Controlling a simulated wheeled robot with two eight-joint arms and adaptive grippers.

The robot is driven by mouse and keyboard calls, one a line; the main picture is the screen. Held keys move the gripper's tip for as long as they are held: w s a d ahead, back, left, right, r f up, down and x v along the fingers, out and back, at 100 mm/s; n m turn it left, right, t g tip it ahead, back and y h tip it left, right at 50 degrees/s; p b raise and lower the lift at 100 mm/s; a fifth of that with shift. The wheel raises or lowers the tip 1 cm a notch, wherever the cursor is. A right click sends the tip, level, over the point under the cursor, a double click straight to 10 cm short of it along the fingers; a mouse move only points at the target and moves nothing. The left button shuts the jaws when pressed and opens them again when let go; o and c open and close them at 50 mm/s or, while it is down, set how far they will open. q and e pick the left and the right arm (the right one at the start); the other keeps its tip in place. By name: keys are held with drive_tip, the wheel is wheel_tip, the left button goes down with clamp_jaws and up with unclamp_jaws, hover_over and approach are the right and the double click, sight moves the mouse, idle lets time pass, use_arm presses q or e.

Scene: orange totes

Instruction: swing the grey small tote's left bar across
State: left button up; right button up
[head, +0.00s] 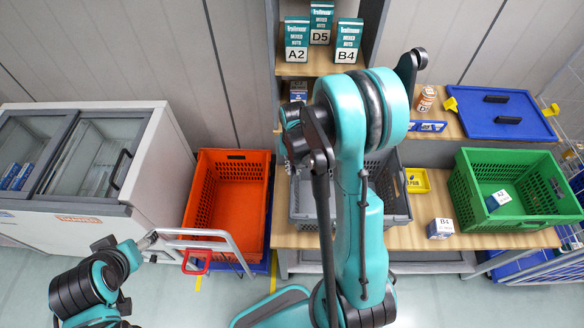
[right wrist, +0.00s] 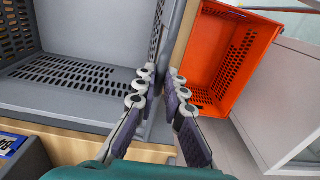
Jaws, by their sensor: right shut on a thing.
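The grey small tote (head: 399,192) stands on the wooden table, partly hidden behind my right arm in the head view. Its inside and slotted floor show in the right wrist view (right wrist: 75,75). My right gripper (head: 292,158) is at the tote's left side. In the right wrist view the gripper (right wrist: 160,88) has its fingers on both sides of a grey strip, the left bar (right wrist: 178,42), along that side. It is shut on it; bar and rim are hard to tell apart there. My left gripper (head: 147,241) is low at the left, small and unclear, near a metal handle.
An orange tote (head: 229,155) stands just left of the table. A green crate (head: 510,218) holds a box at the right. A blue lid (head: 500,128), a yellow tray (head: 417,181) and a B4 box (head: 440,229) lie around. A white freezer (head: 90,225) stands left.

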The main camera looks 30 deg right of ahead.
drive_tip(key=shift+s+d+r, duration=0.25)
drive_tip(key=shift+d, duration=0.1)
drive_tip(key=shift+s+d+r, duration=0.35)
drive_tip(key=shift+s+d, duration=0.1)
drive_tip(key=shift+d, duration=0.25)
drive_tip(key=shift+s+d, duration=0.4)
drive_tip(key=shift+d, duration=0.25)
